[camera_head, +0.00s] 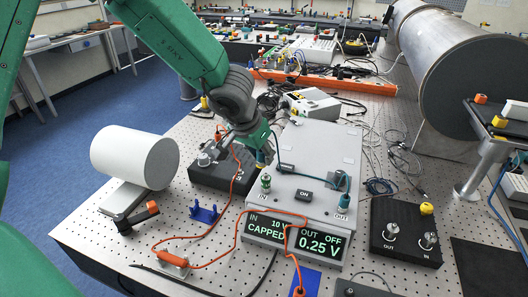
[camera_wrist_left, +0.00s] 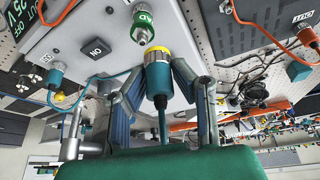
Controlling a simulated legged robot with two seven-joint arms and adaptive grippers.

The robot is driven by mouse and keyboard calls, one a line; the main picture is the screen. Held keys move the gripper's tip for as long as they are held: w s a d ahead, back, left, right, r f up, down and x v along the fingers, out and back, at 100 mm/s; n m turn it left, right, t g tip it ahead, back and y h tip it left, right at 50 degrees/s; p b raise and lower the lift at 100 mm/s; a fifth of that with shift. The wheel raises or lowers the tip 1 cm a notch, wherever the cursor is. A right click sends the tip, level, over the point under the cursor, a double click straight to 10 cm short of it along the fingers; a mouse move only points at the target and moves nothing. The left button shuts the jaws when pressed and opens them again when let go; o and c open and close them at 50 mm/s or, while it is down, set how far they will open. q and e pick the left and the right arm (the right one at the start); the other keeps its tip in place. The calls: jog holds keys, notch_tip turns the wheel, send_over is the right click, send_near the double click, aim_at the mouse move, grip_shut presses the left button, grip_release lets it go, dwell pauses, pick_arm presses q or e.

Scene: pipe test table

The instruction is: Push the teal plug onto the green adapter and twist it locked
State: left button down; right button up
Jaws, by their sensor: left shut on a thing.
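My left gripper (camera_head: 257,145) reaches over the grey box (camera_head: 318,160) in the head view. In the left wrist view its fingers (camera_wrist_left: 160,88) are shut on the teal plug (camera_wrist_left: 158,78), which has a yellow ring at its front and a teal cable behind. The plug shows small and partly hidden in the head view (camera_head: 261,158). The green adapter (camera_head: 265,181) stands at the IN side of the box. In the left wrist view the adapter (camera_wrist_left: 142,24) is just beyond the plug's front end; they look apart, nearly in line. My right gripper is not in view.
Another teal plug (camera_head: 343,200) sits at the OUT side. The display (camera_head: 297,238) reads IN 10 V CAPPED and OUT 0.25 V. An orange cable (camera_head: 240,213) loops close to the adapter. A white cylinder (camera_head: 135,157) and black boxes (camera_head: 405,231) stand to the sides.

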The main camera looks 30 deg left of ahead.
aim_at(268, 175)
pick_arm(q)
jog(key=shift+d+f, duration=0.1)
jog(key=shift+f, duration=0.2)
jog(key=shift+d+r, duration=0.25)
jog(key=shift+d, duration=0.4)
jog(key=shift+s+d+p, duration=0.1)
jog(key=shift+s+p, duration=0.05)
jog(key=shift+p, duration=0.15)
jog(key=shift+a+f, duration=0.1)
jog(key=shift+a, duration=0.35)
jog(key=shift+d+f, duration=0.1)
jog(key=shift+d, duration=0.45)
jog(key=shift+d+f, duration=0.35)
jog(key=shift+d, duration=0.5)
jog(key=shift+a+f, duration=0.45)
jog(key=shift+a, duration=0.25)
jog(key=shift+d, duration=0.25)
jog(key=shift+d+r, duration=0.1)
jog(key=shift+d, duration=0.05)
jog(key=shift+a+p, duration=0.35)
jog(key=shift+p, duration=0.05)
jog(key=shift+a, duration=0.4)
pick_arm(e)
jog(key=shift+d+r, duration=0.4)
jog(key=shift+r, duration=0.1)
